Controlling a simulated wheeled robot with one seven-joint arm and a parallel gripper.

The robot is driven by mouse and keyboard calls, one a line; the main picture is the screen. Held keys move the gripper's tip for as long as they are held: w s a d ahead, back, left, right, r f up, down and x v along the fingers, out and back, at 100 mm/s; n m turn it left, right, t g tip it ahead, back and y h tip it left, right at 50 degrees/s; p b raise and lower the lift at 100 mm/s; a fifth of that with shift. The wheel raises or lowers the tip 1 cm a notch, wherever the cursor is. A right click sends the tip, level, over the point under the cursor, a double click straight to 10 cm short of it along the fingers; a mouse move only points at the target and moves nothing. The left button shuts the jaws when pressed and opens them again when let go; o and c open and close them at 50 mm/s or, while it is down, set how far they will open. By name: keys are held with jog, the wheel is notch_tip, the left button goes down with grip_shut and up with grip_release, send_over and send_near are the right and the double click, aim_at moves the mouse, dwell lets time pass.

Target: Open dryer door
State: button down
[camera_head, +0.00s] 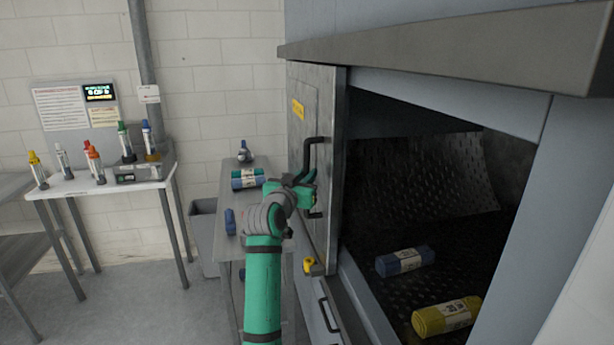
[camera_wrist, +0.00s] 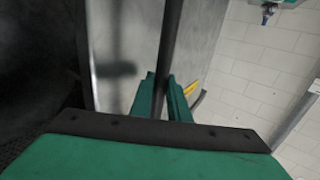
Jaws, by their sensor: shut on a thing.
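The dryer door (camera_head: 318,95) is a grey metal panel with a yellow label, standing swung out at the left side of the dryer opening. Its black bar handle (camera_head: 309,152) is on the door's face. My gripper (camera_head: 304,184) is at the lower part of the handle, shut on it. In the wrist view the dark handle bar (camera_wrist: 170,50) runs between the two green fingers (camera_wrist: 163,98). The door panel (camera_wrist: 130,50) shows behind the bar. The fingers' exact contact is partly hidden in the head view.
Inside the dryer lie a blue roll (camera_head: 404,261) and a yellow roll (camera_head: 446,316) on a perforated dark surface. A grey side table (camera_head: 230,205) with rolls stands left of the door. A white table (camera_head: 100,184) with several bottles is farther left.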

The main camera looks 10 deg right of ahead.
jog(key=shift+d, duration=0.1)
jog(key=c, duration=2)
grip_release()
jog(key=v, duration=1.1)
